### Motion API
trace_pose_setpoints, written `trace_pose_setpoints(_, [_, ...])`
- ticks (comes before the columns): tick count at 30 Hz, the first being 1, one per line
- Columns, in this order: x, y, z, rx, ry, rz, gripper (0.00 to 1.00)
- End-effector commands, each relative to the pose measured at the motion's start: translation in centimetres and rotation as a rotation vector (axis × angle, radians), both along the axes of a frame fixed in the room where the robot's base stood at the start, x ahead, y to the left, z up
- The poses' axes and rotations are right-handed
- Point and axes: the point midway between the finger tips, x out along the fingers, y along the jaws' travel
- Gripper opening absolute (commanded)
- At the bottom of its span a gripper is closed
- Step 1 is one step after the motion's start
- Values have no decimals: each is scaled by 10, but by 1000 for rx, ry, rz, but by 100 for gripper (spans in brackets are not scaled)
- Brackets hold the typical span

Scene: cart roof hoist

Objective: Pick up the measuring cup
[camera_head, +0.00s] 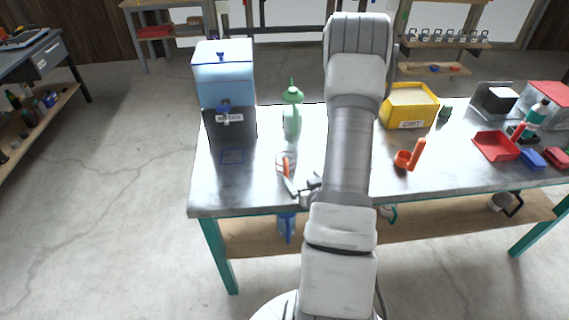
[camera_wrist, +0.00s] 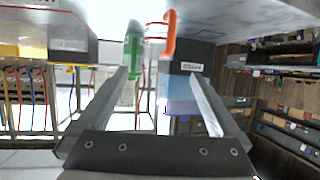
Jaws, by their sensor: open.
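The measuring cup (camera_head: 284,163) stands on the metal table between the blue dispenser and my arm. It looks clear, with an orange handle. In the wrist view, which is upside down, the cup (camera_wrist: 155,34) shows red markings at the top middle, beyond the fingertips. My gripper (camera_head: 301,183) is at the front part of the table, just in front of the cup, apart from it as far as I can tell. In the wrist view my gripper (camera_wrist: 160,74) has its fingers wide apart with nothing between them.
A green bottle (camera_head: 292,117) stands behind the cup. The blue dispenser (camera_head: 224,85) is at the left. A yellow grit box (camera_head: 409,106), an orange scoop (camera_head: 404,159) and a red dustpan (camera_head: 496,146) lie to the right. The table's front left is bare.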

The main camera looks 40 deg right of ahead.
Motion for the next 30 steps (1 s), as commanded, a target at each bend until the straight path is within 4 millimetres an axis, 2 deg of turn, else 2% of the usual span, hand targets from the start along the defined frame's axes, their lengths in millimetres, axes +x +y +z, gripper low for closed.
trace_pose_setpoints(1, [4,-1,-5,-4,-3,1,100])
trace_pose_setpoints(9, [19,-6,-13,-5,-1,2,100])
trace_pose_setpoints(30, [38,-14,-21,-3,-2,4,100])
